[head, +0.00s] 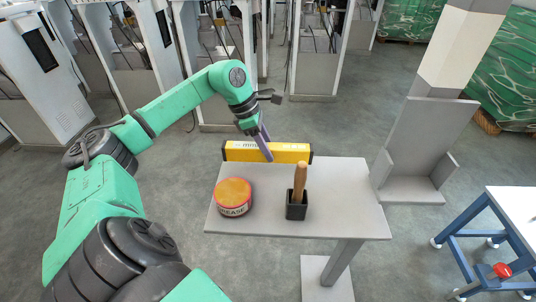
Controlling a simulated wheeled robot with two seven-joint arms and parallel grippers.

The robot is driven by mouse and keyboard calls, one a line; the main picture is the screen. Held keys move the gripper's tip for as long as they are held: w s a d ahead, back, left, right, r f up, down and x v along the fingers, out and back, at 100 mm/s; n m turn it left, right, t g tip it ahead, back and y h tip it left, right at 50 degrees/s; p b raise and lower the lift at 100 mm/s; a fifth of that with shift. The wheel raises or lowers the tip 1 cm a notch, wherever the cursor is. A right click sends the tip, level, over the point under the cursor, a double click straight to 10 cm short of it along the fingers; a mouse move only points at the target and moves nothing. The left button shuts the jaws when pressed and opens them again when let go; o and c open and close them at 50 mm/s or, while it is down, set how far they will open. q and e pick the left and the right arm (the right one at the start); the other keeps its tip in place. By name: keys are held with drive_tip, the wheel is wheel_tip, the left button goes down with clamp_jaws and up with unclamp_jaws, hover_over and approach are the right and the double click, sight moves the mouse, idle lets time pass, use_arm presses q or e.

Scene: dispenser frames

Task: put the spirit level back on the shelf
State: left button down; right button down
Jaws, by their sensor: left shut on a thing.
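The spirit level (292,153) is a long yellow bar with dark ends, lying crosswise at the far edge of a small grey shelf (345,205) on a post. My left gripper (267,152) reaches down from behind and is shut on the level near its middle. Part of the level is hidden behind the gripper's fingers. I cannot tell whether the level touches the shelf top or hangs just above or beyond its edge. My right gripper is not in view.
A black holder (297,209) with a wooden handle (300,178) stands mid-shelf. The shelf's right part is clear. A grey upright stand (425,140) is to the right, a blue-framed table (515,215) beyond.

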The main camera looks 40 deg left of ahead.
use_arm(q)
drive_tip(key=f, duration=0.2)
drive_tip(key=shift+s+f, duration=0.2)
drive_tip(key=shift+f, duration=0.15)
drive_tip(key=shift+w+f, duration=0.1)
drive_tip(key=shift+f, duration=0.05)
drive_tip(key=shift+c, duration=2.2)
unclamp_jaws()
drive_tip(key=v, duration=1.2)
